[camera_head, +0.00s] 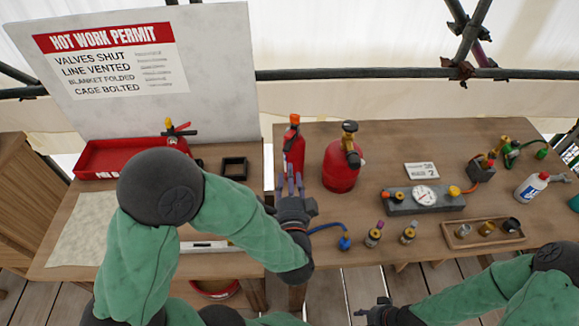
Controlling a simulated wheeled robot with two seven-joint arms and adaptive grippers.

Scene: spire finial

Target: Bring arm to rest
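My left arm (165,240), in a green sleeve, reaches from the left across the front of the table. Its gripper (290,180) points away from me, with its fingers apart and nothing seen between them. It is just in front of a slim red bottle (294,150) with an orange top, and its fingertips overlap the bottle's lower part in the picture. I cannot tell whether they touch. My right gripper (368,308) is low at the bottom edge, in front of the table. It is small and dark, and its opening is unclear.
A round red cylinder (341,168) stands close right of the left gripper. A gauge block (424,198), brass fittings (375,234) and a wooden tray (482,234) lie farther right. A red tray (110,158) and a permit board (150,75) are at the left.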

